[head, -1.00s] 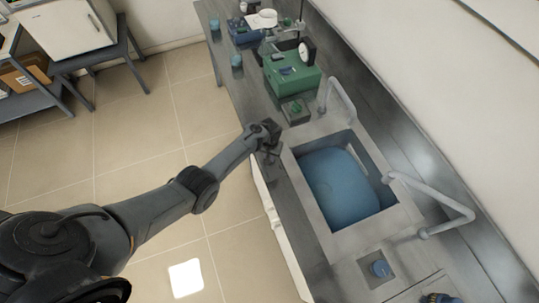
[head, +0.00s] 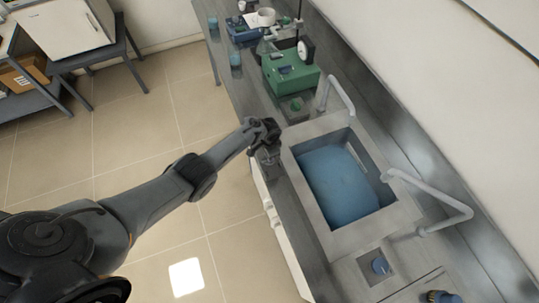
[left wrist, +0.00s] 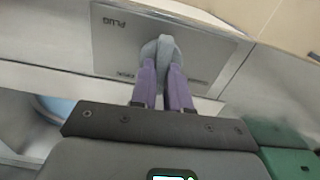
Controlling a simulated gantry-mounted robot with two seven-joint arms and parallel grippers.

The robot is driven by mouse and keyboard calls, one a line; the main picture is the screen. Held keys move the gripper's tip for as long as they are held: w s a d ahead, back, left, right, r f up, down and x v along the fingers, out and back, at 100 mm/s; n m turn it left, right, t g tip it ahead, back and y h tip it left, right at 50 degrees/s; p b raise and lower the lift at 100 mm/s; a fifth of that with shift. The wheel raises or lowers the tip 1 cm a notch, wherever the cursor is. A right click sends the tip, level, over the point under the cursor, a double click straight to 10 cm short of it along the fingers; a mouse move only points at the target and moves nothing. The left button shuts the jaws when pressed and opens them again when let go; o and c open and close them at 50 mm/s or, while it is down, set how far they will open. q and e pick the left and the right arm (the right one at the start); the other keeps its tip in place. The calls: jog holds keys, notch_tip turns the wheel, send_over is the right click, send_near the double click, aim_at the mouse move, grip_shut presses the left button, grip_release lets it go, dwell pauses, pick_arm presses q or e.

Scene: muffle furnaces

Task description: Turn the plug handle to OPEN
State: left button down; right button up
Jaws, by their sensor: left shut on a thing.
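The plug handle (left wrist: 164,46) is a small grey knob on a grey metal panel (left wrist: 112,48) in the left wrist view. The panel bears the word PLUG, upside down in this view. A smaller word by the handle is too blurred to read. My left gripper (left wrist: 164,68) is shut on the handle, with its two purple fingers around it. In the head view my left gripper (head: 267,155) is at the counter's front edge beside the sink (head: 312,215), and its own wrist hides the handle and panel. My right gripper is in neither view.
The sink holds blue water (head: 345,185). Two grey pipes (head: 335,90) (head: 435,188) arch at its wall side. A green box (head: 290,72) and glassware stand farther along the counter. Open floor (head: 170,130) lies left of the counter.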

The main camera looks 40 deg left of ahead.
pick_arm(q)
jog(key=shift+m, duration=0.5)
jog(key=c, duration=1.1)
grip_release()
jog(key=shift+r+p, duration=0.4)
jog(key=shift+r, duration=0.2)
notch_tip(320, 180, up, 10)
jog(key=p, duration=0.3)
jog(key=shift+f, duration=0.2)
